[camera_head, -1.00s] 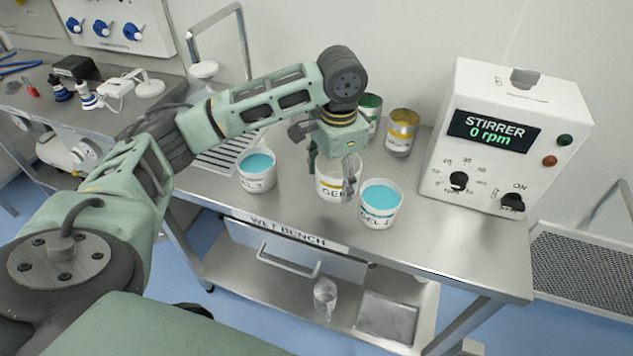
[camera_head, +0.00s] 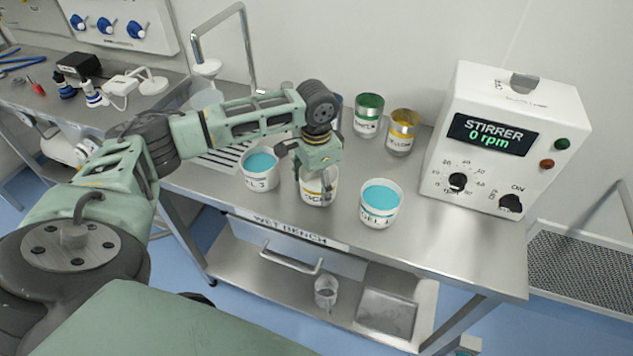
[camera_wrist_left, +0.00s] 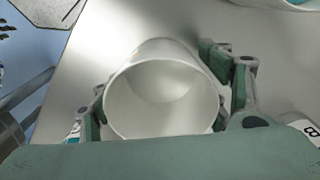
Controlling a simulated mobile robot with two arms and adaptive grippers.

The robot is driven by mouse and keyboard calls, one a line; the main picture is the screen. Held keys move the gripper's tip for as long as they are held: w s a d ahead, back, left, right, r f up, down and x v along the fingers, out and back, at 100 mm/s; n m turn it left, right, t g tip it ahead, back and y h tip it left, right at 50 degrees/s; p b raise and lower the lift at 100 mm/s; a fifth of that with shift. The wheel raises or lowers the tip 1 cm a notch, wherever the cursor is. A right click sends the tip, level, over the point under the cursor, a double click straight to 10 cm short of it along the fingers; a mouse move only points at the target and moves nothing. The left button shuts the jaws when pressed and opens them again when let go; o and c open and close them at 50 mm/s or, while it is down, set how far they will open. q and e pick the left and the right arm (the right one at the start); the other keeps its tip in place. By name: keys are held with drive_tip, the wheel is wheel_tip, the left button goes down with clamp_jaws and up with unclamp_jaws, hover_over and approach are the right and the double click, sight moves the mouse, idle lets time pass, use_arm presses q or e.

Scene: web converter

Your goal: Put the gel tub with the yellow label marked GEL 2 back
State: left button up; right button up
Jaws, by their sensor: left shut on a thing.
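My left gripper (camera_head: 318,178) is shut on a white tub (camera_head: 318,197) with a yellow-banded label; the gripper hides part of the lettering. In the left wrist view the tub (camera_wrist_left: 162,95) sits between the two fingers, and its inside looks white and empty. The tub is upright at the front part of the wet bench (camera_head: 440,240), between two other gel tubs. I cannot tell whether its base touches the bench. My right gripper is not in view.
A blue-filled tub (camera_head: 259,170) stands left of the held tub, and the GEL 1 tub (camera_head: 381,205) stands to its right. The stirrer box (camera_head: 500,150) is at right.

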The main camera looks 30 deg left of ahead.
use_arm(q)
drive_tip(key=o, duration=1.3)
drive_tip(key=shift+f, duration=0.1)
drive_tip(key=shift+o, duration=1.1)
wheel_tip(320, 180, up, 12)
drive_tip(key=b, duration=0.2)
drive_tip(key=shift+r, duration=0.2)
